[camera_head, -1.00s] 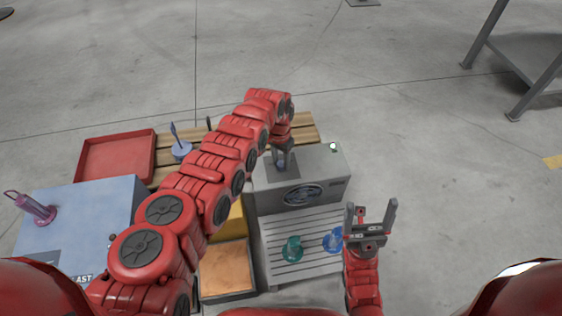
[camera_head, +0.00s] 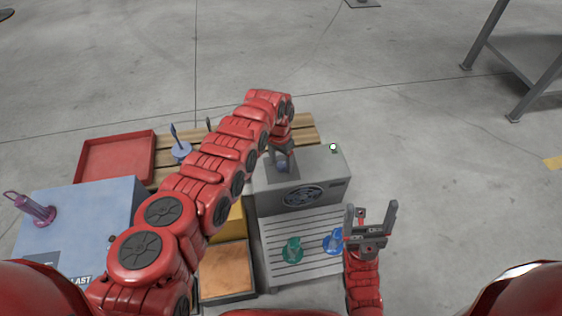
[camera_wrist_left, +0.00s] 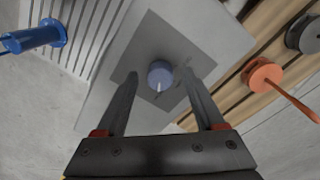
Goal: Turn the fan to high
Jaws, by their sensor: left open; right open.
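The grey fan box (camera_head: 330,165) stands at the back of the bench, with a round fan grille (camera_head: 302,194) in its front. A blue-grey round knob (camera_wrist_left: 160,75) sits on a dark square plate (camera_wrist_left: 150,45) on its top. A pale mark on the knob points toward the gripper's base in the left wrist view. My left gripper (camera_head: 281,160) is over the knob, its open fingers on either side; contact cannot be told. My right gripper (camera_head: 371,216) is open and empty, right of the slatted rack.
The slatted rack (camera_head: 280,225) in front of the box holds a green piece (camera_head: 292,250) and a blue piece (camera_head: 333,240). A red tray (camera_head: 115,160), a blue-grey box (camera_head: 80,215) and an orange-topped bin (camera_head: 225,270) are to the left.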

